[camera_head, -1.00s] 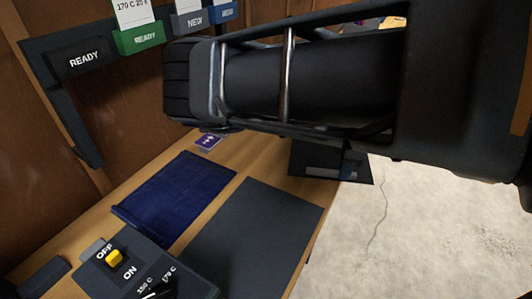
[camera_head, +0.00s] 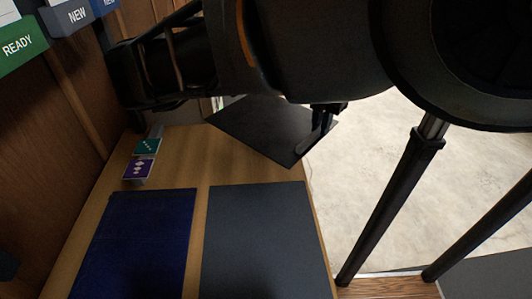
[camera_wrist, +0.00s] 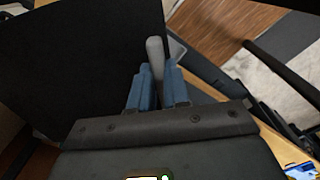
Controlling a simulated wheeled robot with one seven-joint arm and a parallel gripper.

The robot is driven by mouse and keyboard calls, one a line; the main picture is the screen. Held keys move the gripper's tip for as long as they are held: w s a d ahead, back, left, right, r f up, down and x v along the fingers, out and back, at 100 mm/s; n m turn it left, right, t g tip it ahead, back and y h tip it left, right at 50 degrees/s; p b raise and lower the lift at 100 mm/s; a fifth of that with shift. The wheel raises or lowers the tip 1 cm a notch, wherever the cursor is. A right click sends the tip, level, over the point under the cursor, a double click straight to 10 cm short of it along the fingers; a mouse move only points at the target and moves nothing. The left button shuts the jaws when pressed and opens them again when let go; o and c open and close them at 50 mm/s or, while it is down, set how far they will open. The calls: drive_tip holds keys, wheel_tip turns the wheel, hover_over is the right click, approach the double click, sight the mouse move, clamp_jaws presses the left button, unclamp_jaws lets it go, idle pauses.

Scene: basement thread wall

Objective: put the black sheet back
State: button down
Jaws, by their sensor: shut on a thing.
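The black sheet (camera_head: 250,122) is a flat, dark square at the far end of the wooden table in the head view. It fills the left of the wrist view (camera_wrist: 85,65). My gripper (camera_head: 324,132) is at its right-hand edge, with the arm crossing above. The exact grip is partly hidden. I cannot tell how far the sheet is above the table.
A dark blue sheet (camera_head: 135,245) and a grey sheet (camera_head: 262,240) lie side by side on the wooden table (camera_head: 200,155). Teal (camera_head: 147,147) and purple (camera_head: 139,168) cards lie near the wooden wall. READY (camera_head: 18,45) and NEW (camera_head: 77,15) labels are on the wall. Pale floor is right.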

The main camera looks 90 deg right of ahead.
sight(288, 137)
drive_tip(key=w+f, duration=0.1)
drive_tip(key=w, duration=0.1)
drive_tip(key=w+f+b, duration=0.1)
drive_tip(key=w+f, duration=0.1)
drive_tip(key=w, duration=0.1)
drive_tip(key=w+a+f, duration=0.1)
drive_tip(key=w+f, duration=0.1)
drive_tip(key=w, duration=0.1)
drive_tip(key=shift+w+f+b, duration=0.1)
drive_tip(key=shift+w+b, duration=0.05)
drive_tip(key=shift+b, duration=0.25)
drive_tip(key=shift+a+f+b, duration=0.1)
drive_tip(key=shift+f+b, duration=0.65)
drive_tip(key=shift+f, duration=1.25)
drive_tip(key=shift+f, duration=0.15)
drive_tip(key=c, duration=1.1)
unclamp_jaws()
wheel_tip(288, 137, up, 12)
drive_tip(key=shift+r, duration=0.15)
